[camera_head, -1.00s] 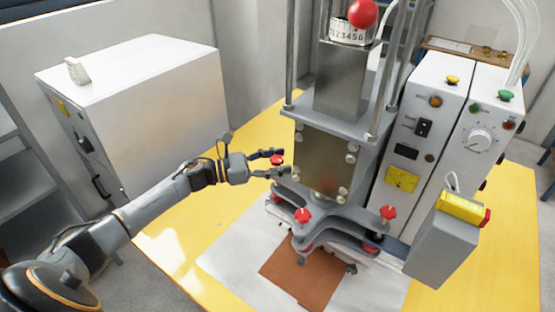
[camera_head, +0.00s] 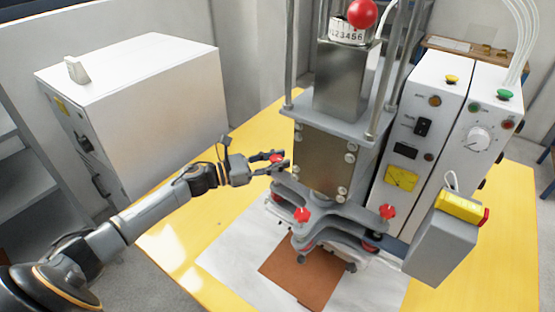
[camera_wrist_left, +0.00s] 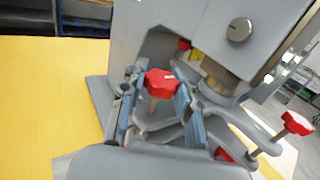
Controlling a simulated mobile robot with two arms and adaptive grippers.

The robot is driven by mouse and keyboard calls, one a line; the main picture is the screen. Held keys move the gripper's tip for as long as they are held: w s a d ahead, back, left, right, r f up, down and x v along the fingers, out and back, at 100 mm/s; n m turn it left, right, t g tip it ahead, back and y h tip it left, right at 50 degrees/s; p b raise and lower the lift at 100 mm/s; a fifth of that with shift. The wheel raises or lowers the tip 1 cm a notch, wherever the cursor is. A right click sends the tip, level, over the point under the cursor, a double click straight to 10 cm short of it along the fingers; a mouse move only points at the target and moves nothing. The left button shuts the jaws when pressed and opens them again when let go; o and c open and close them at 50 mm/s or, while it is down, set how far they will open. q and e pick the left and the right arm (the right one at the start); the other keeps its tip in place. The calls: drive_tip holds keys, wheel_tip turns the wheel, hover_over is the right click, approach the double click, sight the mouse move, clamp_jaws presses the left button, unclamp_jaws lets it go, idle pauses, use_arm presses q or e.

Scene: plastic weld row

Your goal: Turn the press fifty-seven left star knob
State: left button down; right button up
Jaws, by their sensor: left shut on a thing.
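The press (camera_head: 325,160) stands on the yellow table with several red star knobs on its lower plates. My left gripper (camera_head: 277,164) is at the press's left side, with its fingers shut on a red star knob (camera_head: 277,157). In the left wrist view this red knob (camera_wrist_left: 160,83) sits between the two blue-grey finger pads (camera_wrist_left: 154,112), with its stem below it. Two other red knobs, a front one (camera_head: 302,214) and a right one (camera_head: 388,211), stand free of the gripper. My right gripper is not in view.
White control boxes (camera_head: 425,130) stand right of the press, with a grey box bearing a yellow-and-red switch (camera_head: 460,207) in front. A white cabinet (camera_head: 140,95) is at the left. A brown sheet (camera_head: 300,272) lies before the press. The yellow table (camera_head: 190,225) is clear at left.

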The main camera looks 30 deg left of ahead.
use_arm(q)
drive_tip(key=n+t+y, duration=0.1)
drive_tip(key=n+t+y+p, duration=0.1)
drive_tip(key=y, duration=0.1)
drive_tip(key=shift+s+d+r+n+y, duration=0.1)
drive_tip(key=shift+n+y, duration=0.2)
drive_tip(key=shift+n, duration=0.1)
drive_tip(key=n+t+y+p, duration=0.1)
drive_tip(key=n+y, duration=0.1)
drive_tip(key=y, duration=0.1)
drive_tip(key=n+t+y+p, duration=0.1)
drive_tip(key=n+y, duration=0.1)
drive_tip(key=y, duration=0.1)
drive_tip(key=shift+r+n+t+y, duration=0.1)
drive_tip(key=shift+n+t+y, duration=0.2)
drive_tip(key=shift+n+y, duration=0.1)
drive_tip(key=n+y+p, duration=0.1)
drive_tip(key=n+y, duration=0.1)
drive_tip(key=y, duration=0.1)
drive_tip(key=shift+y, duration=0.4)
drive_tip(key=shift+f+n+g+y+p, duration=0.2)
drive_tip(key=shift+n+g+y+p, duration=0.25)
drive_tip(key=shift+n+y, duration=1.25)
drive_tip(key=shift+g+y, duration=0.25)
drive_tip(key=shift+y, duration=0.35)
drive_tip(key=c, duration=0.9)
unclamp_jaws()
drive_tip(key=shift+c, duration=0.2)
